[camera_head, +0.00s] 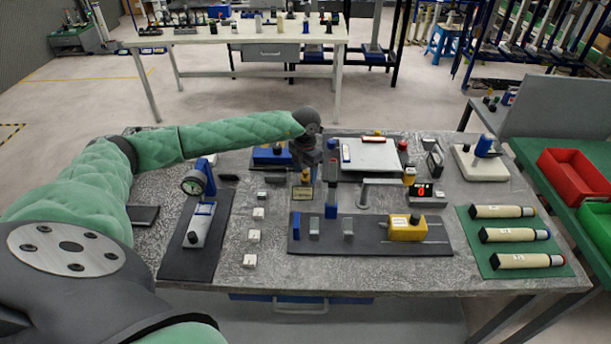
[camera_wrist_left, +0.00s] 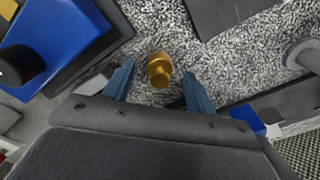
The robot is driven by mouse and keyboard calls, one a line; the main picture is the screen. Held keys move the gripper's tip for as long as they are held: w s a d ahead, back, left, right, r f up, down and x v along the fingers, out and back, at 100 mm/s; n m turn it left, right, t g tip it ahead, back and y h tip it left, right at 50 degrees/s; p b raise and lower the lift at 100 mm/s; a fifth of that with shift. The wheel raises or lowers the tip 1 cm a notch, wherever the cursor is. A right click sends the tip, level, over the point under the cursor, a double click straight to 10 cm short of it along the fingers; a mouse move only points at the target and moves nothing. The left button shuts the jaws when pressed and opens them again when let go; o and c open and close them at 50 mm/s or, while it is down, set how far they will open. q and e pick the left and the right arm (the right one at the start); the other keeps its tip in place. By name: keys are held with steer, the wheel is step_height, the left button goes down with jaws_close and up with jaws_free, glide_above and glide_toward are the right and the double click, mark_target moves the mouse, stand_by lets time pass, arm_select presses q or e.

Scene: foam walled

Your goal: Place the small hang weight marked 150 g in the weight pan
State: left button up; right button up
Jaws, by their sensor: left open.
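A small brass weight (camera_wrist_left: 160,70) stands on the speckled bench top in the left wrist view. In the head view, a brass piece (camera_head: 304,178) shows just below my left gripper (camera_head: 306,163), above a small tan label card (camera_head: 303,193). My left gripper, also in the wrist view (camera_wrist_left: 158,75), is open, with its two blue fingers on either side of the weight and a visible gap to each. I cannot read a 150 g mark. I cannot identify the weight pan for certain. My right gripper is out of view.
Around the gripper are a blue block (camera_head: 272,156), a white plate (camera_head: 370,155) and a grey bent rod (camera_head: 378,182). A dark tray with a yellow block (camera_head: 407,231) lies in front. A dial gauge (camera_head: 193,183) stands left; a red display (camera_head: 425,191) stands right.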

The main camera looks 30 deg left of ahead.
arm_select(q)
steer(key=shift+f, duration=0.25)
jaws_close()
steer(key=shift+r, duration=0.1)
